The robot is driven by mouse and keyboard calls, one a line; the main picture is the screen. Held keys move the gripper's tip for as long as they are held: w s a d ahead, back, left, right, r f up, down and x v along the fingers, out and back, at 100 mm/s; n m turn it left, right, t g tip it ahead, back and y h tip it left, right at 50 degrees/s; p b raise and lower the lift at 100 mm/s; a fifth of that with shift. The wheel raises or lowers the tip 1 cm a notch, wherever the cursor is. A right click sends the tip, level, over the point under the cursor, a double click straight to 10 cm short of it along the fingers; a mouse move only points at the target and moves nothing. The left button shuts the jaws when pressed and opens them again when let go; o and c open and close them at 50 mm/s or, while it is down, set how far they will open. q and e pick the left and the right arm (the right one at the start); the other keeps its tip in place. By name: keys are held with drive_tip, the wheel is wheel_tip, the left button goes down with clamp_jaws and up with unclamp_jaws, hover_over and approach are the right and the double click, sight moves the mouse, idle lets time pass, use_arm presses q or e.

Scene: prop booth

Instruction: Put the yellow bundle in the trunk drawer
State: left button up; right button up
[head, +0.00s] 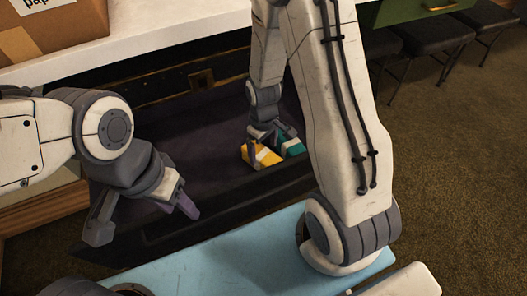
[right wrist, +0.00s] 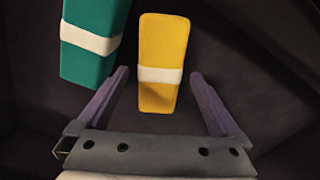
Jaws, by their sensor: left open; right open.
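The yellow bundle (head: 262,155) with a white band lies inside the open trunk drawer (head: 200,170), which has a dark purplish lining. It also shows in the right wrist view (right wrist: 162,45). My right gripper (head: 265,138) reaches down into the drawer at the bundle. In the right wrist view my right gripper (right wrist: 159,76) is open, with one finger on each side of the bundle's near end and gaps visible. The arm hides part of the bundle in the head view. My left gripper (head: 147,220) is open and empty over the drawer's front left.
A teal bundle (head: 291,144) with a white band lies beside the yellow one, also in the right wrist view (right wrist: 91,50). A cardboard box (head: 60,35) stands on the white top behind. A light blue surface (head: 220,262) is in front. The drawer's left part looks clear.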

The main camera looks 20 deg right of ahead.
sight(263, 154)
wheel_tip(263, 154, up, 7)
drive_tip(key=p, duration=0.2)
drive_tip(key=shift+a+p, duration=0.1)
drive_tip(key=shift+p, duration=0.25)
drive_tip(key=s+a+r, duration=0.4)
drive_tip(key=s+a+r+n, duration=0.1)
drive_tip(key=s+a+r, duration=0.3)
drive_tip(key=r, duration=0.1)
drive_tip(key=s+a+r+n, duration=0.1)
drive_tip(key=s+a+r, duration=0.3)
drive_tip(key=a+r, duration=0.1)
drive_tip(key=shift+s+y, duration=0.15)
drive_tip(key=shift+y, duration=0.25)
drive_tip(key=s+r, duration=0.2)
drive_tip(key=s, duration=0.3)
drive_tip(key=shift+s+a+r, duration=0.15)
drive_tip(key=shift+s+a, duration=0.15)
drive_tip(key=shift+a, duration=0.1)
wheel_tip(263, 154, up, 38)
drive_tip(key=p, duration=3.8)
